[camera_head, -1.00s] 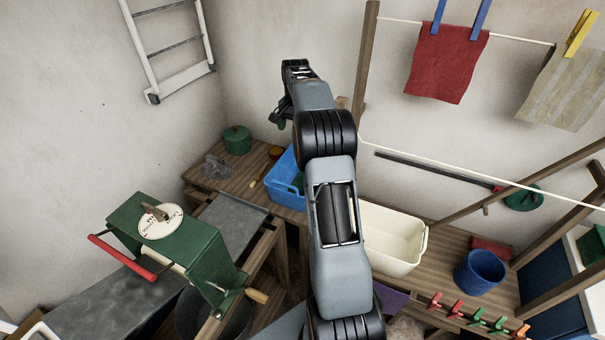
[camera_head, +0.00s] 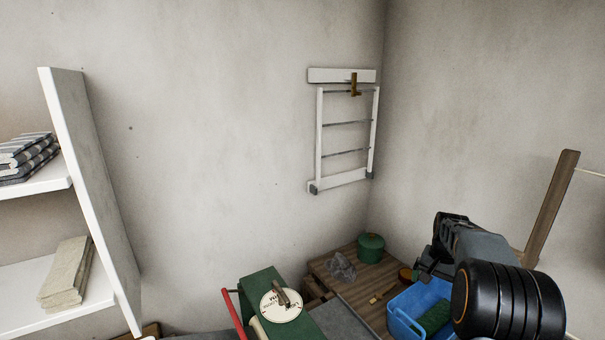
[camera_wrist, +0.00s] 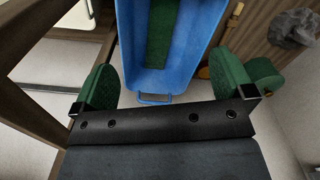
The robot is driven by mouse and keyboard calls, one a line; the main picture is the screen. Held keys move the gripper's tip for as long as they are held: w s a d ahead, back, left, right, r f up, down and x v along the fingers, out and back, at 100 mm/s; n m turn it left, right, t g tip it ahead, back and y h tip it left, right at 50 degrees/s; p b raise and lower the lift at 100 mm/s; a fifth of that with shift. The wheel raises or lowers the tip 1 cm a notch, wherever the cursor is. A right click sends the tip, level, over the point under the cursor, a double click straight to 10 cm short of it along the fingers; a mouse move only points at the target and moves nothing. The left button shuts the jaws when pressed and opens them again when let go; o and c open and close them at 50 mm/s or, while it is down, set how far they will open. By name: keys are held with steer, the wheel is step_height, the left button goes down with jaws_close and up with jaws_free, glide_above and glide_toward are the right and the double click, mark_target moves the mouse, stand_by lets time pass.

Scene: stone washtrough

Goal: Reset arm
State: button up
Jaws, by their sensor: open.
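My gripper (camera_head: 430,266) is at the right of the head view, in front of the corner walls and above a blue basin (camera_head: 402,318). In the wrist view its two green-padded fingers (camera_wrist: 165,86) stand wide apart with nothing between them touching both. The blue basin (camera_wrist: 190,75) shows beyond the fingers, with a green strip (camera_wrist: 160,30) inside it. My arm hides part of the basin's right side in the head view.
A green lidded pot (camera_head: 370,248) and a grey crumpled lump (camera_head: 341,267) sit on the wooden bench (camera_head: 350,292). A green machine with a red handle (camera_head: 268,290) stands in front. A white rack (camera_head: 345,140) hangs on the wall; white shelves (camera_head: 28,295) hold folded cloths at left.

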steer(key=s+a+r+n+t, duration=0.2)
steer(key=s+a+r+n, duration=0.1)
steer(key=s+a, duration=0.7)
steer(key=s+a+r+n+t, duration=0.2)
steer(key=s+a+n, duration=0.3)
steer(key=s+a, duration=0.5)
steer(key=shift+s+a+r+t, duration=0.35)
steer(key=shift+s+r, duration=0.55)
steer(key=shift+s, duration=0.35)
steer(key=shift+c, duration=0.5)
